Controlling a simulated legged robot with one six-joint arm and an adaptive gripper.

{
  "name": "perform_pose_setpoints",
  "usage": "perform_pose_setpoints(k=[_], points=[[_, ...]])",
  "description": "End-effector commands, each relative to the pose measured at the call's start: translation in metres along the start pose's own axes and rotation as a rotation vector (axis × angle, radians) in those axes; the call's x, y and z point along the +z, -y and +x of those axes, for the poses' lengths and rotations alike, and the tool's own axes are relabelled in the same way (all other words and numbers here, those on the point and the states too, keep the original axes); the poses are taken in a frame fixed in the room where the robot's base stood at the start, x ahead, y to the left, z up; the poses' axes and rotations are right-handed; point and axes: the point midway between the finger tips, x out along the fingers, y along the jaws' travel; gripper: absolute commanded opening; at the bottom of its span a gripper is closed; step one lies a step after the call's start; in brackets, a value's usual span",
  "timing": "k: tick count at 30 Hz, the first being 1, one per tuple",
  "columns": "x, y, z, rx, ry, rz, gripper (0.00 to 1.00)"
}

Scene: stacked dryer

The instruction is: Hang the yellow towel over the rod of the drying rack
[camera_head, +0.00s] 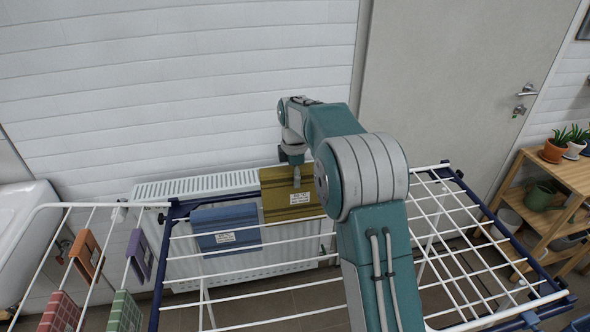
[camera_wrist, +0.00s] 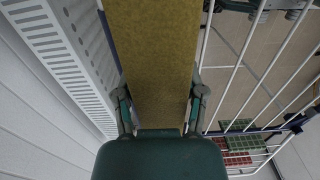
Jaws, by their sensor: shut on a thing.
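The yellow towel (camera_head: 275,207) is a flat mustard-coloured cloth with a white label. It is at the far side of the drying rack (camera_head: 450,205), just right of the blue towel. My gripper (camera_head: 296,176) is shut on it from above. In the wrist view, the towel (camera_wrist: 152,55) runs between the two fingers of my gripper (camera_wrist: 160,102) and fills the middle of the picture. My arm hides part of the rack. I cannot tell whether the towel touches the rod or lies over it.
A blue towel (camera_head: 226,228) hangs at the rack's far left. Small orange (camera_head: 87,254), purple (camera_head: 138,256), red and green cloths hang on the left wing. A white radiator (camera_head: 170,189) stands close behind the rack. A wooden plant shelf (camera_head: 553,181) is at right.

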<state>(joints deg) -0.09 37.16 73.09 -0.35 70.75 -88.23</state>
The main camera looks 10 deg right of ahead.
Motion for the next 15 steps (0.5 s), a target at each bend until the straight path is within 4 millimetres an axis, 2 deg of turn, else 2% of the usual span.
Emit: perform_pose_setpoints(k=[15], points=[[0.000, -0.001, 0.043, -0.001, 0.000, 0.000, 0.00]])
